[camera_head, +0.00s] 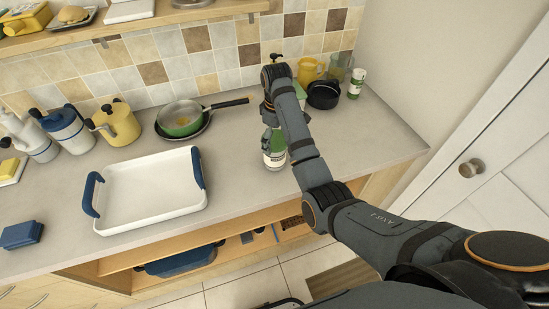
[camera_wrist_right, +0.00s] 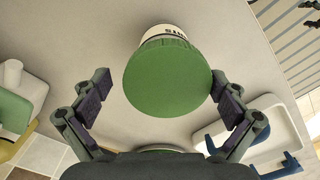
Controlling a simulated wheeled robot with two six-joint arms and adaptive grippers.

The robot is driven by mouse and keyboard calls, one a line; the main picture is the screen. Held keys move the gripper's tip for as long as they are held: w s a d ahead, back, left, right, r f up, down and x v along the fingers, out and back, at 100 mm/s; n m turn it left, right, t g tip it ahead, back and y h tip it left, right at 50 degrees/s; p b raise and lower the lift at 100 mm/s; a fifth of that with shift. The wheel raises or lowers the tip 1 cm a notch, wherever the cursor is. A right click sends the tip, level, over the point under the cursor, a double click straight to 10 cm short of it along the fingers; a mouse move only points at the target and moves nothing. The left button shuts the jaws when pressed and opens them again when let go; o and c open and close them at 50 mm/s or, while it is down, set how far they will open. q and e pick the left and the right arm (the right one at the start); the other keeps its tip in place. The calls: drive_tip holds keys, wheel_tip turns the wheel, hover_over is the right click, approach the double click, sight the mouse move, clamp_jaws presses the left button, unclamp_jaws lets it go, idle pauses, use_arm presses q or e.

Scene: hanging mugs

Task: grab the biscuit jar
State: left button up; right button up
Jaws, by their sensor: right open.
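The biscuit jar (camera_head: 274,161) stands upright near the front of the counter, right of the white tray. It is pale with a green part, and my right arm partly hides it. In the right wrist view its round green lid (camera_wrist_right: 170,80) faces the camera, with part of a dark-lettered white label behind it. My right gripper (camera_head: 269,120) is above the jar, pointing down. In the wrist view its two open fingers (camera_wrist_right: 163,90) are on either side of the lid, with a gap on the left and a very small one on the right. My left gripper is not in view.
The white tray (camera_head: 150,193) with blue handles lies left of the jar. A black pot (camera_head: 323,95), yellow mug (camera_head: 310,70) and green-white can (camera_head: 356,82) stand back right.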

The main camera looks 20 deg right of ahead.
drive_tip(key=f+b, duration=0.3)
drive_tip(key=shift+s+a+f, duration=0.1)
drive_tip(key=shift+s+a, duration=0.15)
drive_tip(key=shift+a, duration=0.05)
drive_tip(key=shift+f, duration=0.25)
drive_tip(key=shift+w+f+p, duration=0.15)
drive_tip(key=shift+f+p, duration=0.15)
drive_tip(key=shift+f, duration=0.35)
drive_tip(key=shift+c, duration=0.8)
drive_tip(key=c, duration=1)
drive_tip(key=shift+o, duration=0.2)
